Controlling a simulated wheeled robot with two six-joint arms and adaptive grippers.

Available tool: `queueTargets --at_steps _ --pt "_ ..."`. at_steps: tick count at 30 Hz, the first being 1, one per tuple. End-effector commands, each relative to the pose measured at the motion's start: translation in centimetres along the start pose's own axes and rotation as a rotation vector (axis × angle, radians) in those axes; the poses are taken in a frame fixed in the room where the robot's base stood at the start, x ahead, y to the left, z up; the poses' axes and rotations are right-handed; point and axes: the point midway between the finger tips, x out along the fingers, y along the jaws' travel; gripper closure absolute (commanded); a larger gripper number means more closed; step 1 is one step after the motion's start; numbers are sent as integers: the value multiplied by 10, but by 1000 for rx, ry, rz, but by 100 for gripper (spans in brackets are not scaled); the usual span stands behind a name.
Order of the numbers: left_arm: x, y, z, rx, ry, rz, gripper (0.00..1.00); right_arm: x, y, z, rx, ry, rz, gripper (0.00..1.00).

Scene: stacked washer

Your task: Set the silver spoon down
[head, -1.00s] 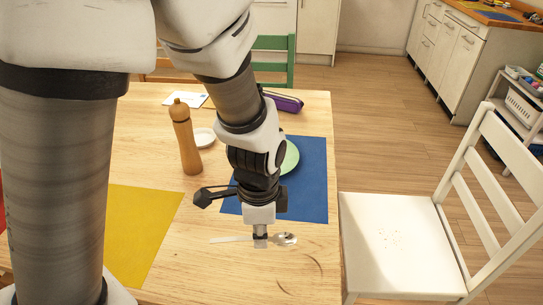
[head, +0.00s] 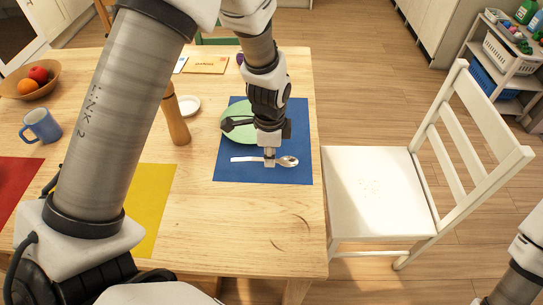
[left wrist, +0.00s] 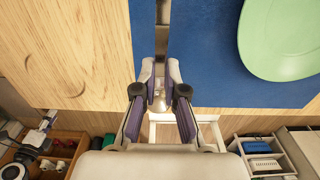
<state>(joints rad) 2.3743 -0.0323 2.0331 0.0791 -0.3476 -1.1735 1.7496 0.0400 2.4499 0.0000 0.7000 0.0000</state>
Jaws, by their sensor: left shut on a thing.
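The silver spoon (head: 288,161) lies crosswise over the front part of the blue placemat (head: 230,172), its bowl to the right and its handle to the left. The spoon also shows between the fingers in the left wrist view (left wrist: 162,14). I cannot tell whether it touches the mat. A green plate (head: 234,118) sits on the mat behind, partly hidden by my left arm. My right gripper is out of view.
A wooden pepper mill (head: 177,118) and a small white dish (head: 188,104) stand left of the mat. A yellow placemat (head: 150,200), a blue mug (head: 41,125) and a fruit bowl (head: 32,82) are further left. A white chair (head: 375,190) stands right of the table.

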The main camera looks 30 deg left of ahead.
Motion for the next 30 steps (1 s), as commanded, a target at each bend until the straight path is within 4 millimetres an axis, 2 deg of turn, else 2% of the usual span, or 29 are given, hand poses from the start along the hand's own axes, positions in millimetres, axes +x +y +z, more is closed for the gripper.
queueTargets --at_steps 4,9,20,21,22,30 --pt "8 -10 -4 0 -2 2 100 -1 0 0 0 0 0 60" --pt "34 -9 -4 0 -3 2 100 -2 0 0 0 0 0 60" --pt "40 -9 -4 0 -2 1 100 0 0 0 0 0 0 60" --pt "39 -9 -4 0 -2 0 76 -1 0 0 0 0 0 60" --pt "39 -9 -4 0 -2 0 65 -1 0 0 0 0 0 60" --pt "39 -9 -4 0 -1 0 65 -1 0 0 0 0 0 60"
